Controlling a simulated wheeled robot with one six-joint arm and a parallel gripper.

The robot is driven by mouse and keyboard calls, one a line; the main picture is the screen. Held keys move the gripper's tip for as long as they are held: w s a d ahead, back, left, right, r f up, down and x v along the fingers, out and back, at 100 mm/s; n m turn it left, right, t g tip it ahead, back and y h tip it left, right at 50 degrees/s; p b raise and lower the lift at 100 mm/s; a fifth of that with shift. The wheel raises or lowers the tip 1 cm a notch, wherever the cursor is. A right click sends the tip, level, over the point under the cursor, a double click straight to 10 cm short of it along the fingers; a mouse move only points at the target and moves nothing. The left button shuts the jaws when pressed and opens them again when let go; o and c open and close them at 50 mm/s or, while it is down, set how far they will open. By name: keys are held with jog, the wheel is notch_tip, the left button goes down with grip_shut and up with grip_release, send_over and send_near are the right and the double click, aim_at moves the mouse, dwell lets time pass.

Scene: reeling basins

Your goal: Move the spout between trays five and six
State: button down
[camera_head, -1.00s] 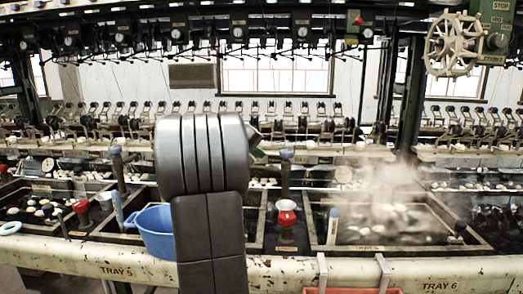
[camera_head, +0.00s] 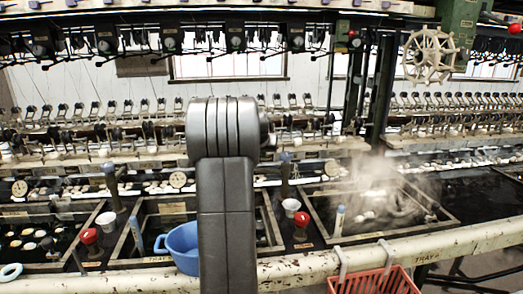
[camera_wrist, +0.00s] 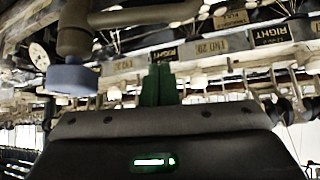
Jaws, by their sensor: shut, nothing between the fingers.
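A dark post with a blue cap (camera_head: 285,180) stands between the left basin, tray five (camera_head: 123,263), and the steaming right basin, tray six (camera_head: 400,233). The wrist view, seemingly upside down, shows a brown pipe (camera_wrist: 140,14) running right from a post with a blue knob (camera_wrist: 72,78); this looks like the spout. Which way it points over the trays is unclear in the head view. My gripper's green fingers (camera_wrist: 158,85) are shut and empty, apart from the pipe and right of the knob in the wrist view. My arm hides the gripper in the head view.
A blue bucket (camera_head: 183,247) stands at tray five's front edge. Red valve knobs (camera_head: 301,219) and a white cup (camera_head: 291,207) are near the post. A red crate (camera_head: 372,283) hangs on the front rail (camera_head: 315,266). Steam rises over tray six.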

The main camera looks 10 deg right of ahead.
aim_at(262, 170)
jog(key=shift+s+a+f, duration=0.1)
jog(key=shift+s+f, duration=0.05)
jog(key=shift+f, duration=2.15)
jog(key=shift+f, duration=0.1)
jog(key=shift+s+a+b, duration=0.1)
jog(key=shift+s+b, duration=0.15)
jog(key=shift+b, duration=0.35)
jog(key=shift+s+a+b, duration=0.2)
jog(key=shift+s+b, duration=0.65)
jog(key=shift+s, duration=0.25)
